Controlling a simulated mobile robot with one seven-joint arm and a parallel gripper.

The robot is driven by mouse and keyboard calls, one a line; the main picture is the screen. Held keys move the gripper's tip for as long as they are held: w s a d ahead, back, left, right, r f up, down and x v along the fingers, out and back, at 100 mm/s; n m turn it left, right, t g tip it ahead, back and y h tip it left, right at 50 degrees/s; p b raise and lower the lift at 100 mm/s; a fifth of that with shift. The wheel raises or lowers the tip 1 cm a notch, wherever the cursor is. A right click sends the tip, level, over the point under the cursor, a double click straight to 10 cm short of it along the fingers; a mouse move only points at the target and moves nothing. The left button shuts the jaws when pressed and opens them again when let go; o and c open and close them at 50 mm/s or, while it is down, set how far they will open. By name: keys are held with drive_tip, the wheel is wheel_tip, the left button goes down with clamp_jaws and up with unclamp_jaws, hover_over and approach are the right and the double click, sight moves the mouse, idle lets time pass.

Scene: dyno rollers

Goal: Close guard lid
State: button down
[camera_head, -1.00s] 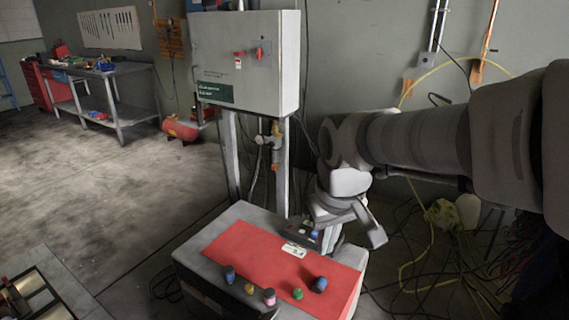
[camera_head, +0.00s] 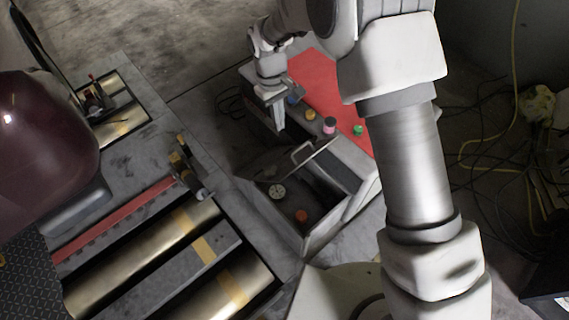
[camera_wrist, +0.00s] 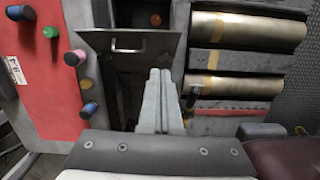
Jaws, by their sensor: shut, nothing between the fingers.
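The guard lid (camera_wrist: 100,42) is a flat grey panel with a metal bar handle (camera_wrist: 128,47). In the head view the handle (camera_head: 302,153) stands near the top of the tilted lid. The lid is raised, and the dark compartment (camera_head: 315,200) shows open, with a round dial and an orange knob.
The red-topped cabinet (camera_head: 318,85) carries several coloured knobs beside the compartment. Metal rollers (camera_head: 155,255) lie at the left, with a dark red vehicle body (camera_head: 45,130) over them. Yellow hose and cables lie on the floor at the right.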

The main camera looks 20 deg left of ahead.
wheel_tip(320, 180, down, 4)
drive_tip(key=a+r, duration=0.1)
drive_tip(key=a, duration=0.1)
drive_tip(key=b, duration=0.3)
hover_over(285, 175)
drive_tip(key=w+a, duration=0.2)
drive_tip(key=a, duration=0.2)
wheel_tip(285, 175, down, 12)
drive_tip(key=shift+s+d+f+n, duration=0.2)
drive_tip(key=shift+s+d, duration=0.15)
drive_tip(key=shift+d, duration=0.25)
drive_tip(key=shift+s+d+f+n, duration=0.1)
drive_tip(key=shift+s+d+n, duration=0.15)
drive_tip(key=shift+d, duration=0.3)
drive_tip(key=shift+s+d+f, duration=0.3)
drive_tip(key=shift+d, duration=0.2)
drive_tip(key=shift+f+b, duration=0.1)
drive_tip(key=shift+b, duration=0.2)
